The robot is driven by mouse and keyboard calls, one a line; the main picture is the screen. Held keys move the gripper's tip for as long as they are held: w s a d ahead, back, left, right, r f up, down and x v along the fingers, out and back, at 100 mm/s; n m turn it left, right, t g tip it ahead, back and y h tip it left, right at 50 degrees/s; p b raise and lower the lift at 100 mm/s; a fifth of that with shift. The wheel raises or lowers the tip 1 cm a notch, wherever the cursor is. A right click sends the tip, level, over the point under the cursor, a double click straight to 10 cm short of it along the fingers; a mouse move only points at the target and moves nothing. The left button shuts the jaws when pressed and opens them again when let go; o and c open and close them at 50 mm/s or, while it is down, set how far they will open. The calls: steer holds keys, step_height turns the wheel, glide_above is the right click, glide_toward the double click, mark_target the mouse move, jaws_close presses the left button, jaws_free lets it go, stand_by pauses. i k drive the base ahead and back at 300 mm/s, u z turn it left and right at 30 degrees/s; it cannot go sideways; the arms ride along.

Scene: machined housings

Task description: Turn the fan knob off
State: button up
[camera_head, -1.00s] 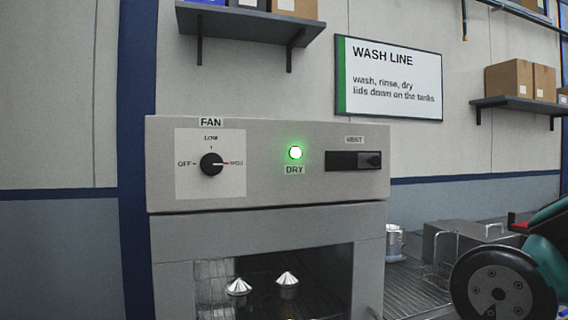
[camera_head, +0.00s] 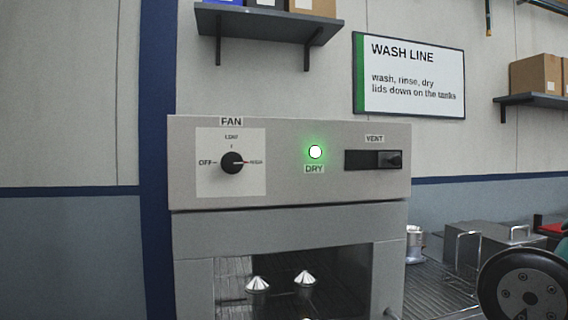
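The black fan knob (camera_head: 232,162) sits on a white plate on the left of the grey control panel (camera_head: 290,190). Its plate is marked OFF at left, LOW at top and HIGH at right. The green DRY lamp (camera_head: 315,152) is lit. My gripper is not in view; only a dark round part of my arm (camera_head: 525,290) shows at the lower right, well apart from the knob.
A black VENT slider (camera_head: 375,160) is on the panel's right. Below, an open chamber holds metal cones (camera_head: 305,278). A metal rack (camera_head: 440,285) with a steel cup (camera_head: 413,245) and a steel box (camera_head: 490,240) stands at right. A shelf (camera_head: 265,25) hangs above. The space before the panel looks clear.

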mark_target(232, 162)
steer(key=z, duration=0.05)
steer(key=k, duration=0.95)
steer(key=u, duration=0.9)
steer(key=i, duration=0.8)
steer(key=z, duration=0.55)
